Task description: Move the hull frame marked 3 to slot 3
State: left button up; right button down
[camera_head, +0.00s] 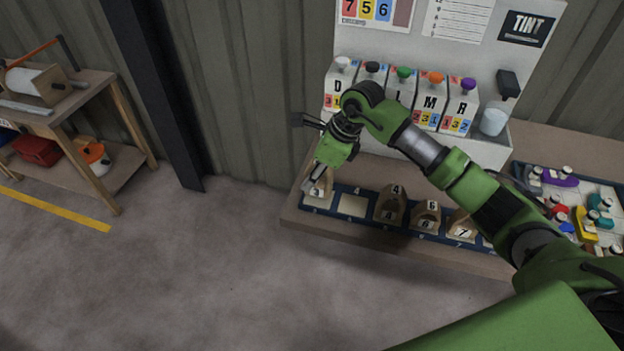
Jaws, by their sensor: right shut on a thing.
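My right gripper (317,181) reaches down at the left end of the dark blue slotted board (334,212). It is shut on the hull frame marked 3 (318,194), a small tan wooden arch. The frame is upright at the leftmost slot, partly covered by the fingers. I cannot tell whether it rests fully on the board. Further right stand hull frames marked 4 (391,207), 6 (426,215) and 7 (461,224). My left gripper is not in view.
The board lies on a brown bench (384,234). Behind it is a row of white dispensers with coloured knobs (404,96) under a panel. A tray of coloured parts (583,208) lies at the right, beyond my arm. A wooden side table (95,90) stands at left.

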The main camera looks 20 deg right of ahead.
notch_tip(320, 180, down, 2)
jog(key=shift+f+p, duration=0.1)
jog(key=shift+p, duration=0.25)
jog(key=shift+f+b, duration=0.25)
jog(key=shift+b, duration=0.1)
jog(key=c, duration=1.7)
grip_release()
jog(key=shift+r, duration=0.1)
